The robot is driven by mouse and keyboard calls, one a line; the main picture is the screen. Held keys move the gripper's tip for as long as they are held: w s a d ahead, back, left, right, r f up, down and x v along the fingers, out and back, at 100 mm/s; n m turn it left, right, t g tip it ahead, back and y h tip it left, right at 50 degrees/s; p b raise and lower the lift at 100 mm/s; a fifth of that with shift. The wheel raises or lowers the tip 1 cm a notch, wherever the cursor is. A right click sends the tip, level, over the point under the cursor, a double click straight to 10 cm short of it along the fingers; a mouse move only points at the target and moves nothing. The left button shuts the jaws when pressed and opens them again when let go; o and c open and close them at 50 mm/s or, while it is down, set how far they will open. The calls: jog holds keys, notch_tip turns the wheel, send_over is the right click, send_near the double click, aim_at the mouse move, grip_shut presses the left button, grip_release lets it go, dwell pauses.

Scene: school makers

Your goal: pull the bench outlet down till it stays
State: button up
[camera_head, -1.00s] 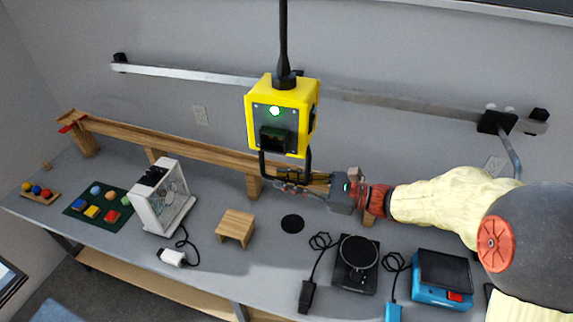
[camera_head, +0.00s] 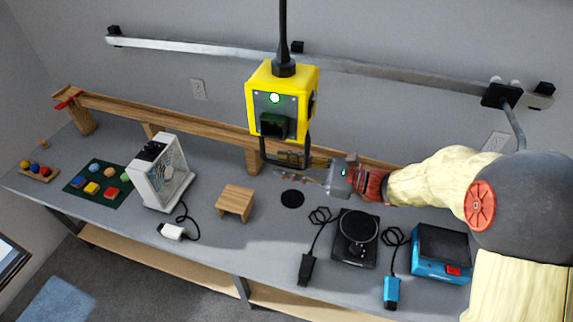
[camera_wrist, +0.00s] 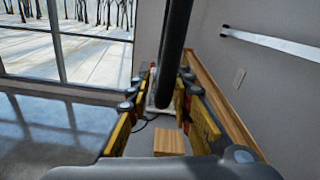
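The bench outlet (camera_head: 292,88) is a yellow box with a lit green-white light and a dark socket, hanging upright from a black cord over the bench. A black loop handle (camera_head: 263,155) hangs below it. My gripper (camera_head: 283,168) reaches in from the right at the handle's lower part. In the wrist view, my gripper (camera_wrist: 167,112) has its yellow-padded fingers spread wide. The thick black handle bar (camera_wrist: 177,35) runs between them, with visible gaps on both sides. Whether a finger touches the bar I cannot tell.
Below are a wooden stool (camera_head: 236,202), a white fan unit (camera_head: 160,178), a black turntable (camera_head: 355,247) and a blue device (camera_head: 440,255). A wooden track (camera_head: 180,123) runs along the wall under a metal rail (camera_head: 200,60). Air around the outlet is clear.

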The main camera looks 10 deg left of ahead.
jog(key=shift+o, duration=0.5)
jog(key=shift+w, duration=0.1)
jog(key=shift+d, duration=0.1)
jog(key=shift+d, duration=0.4)
jog(key=s+d, duration=0.1)
jog(key=d, duration=1)
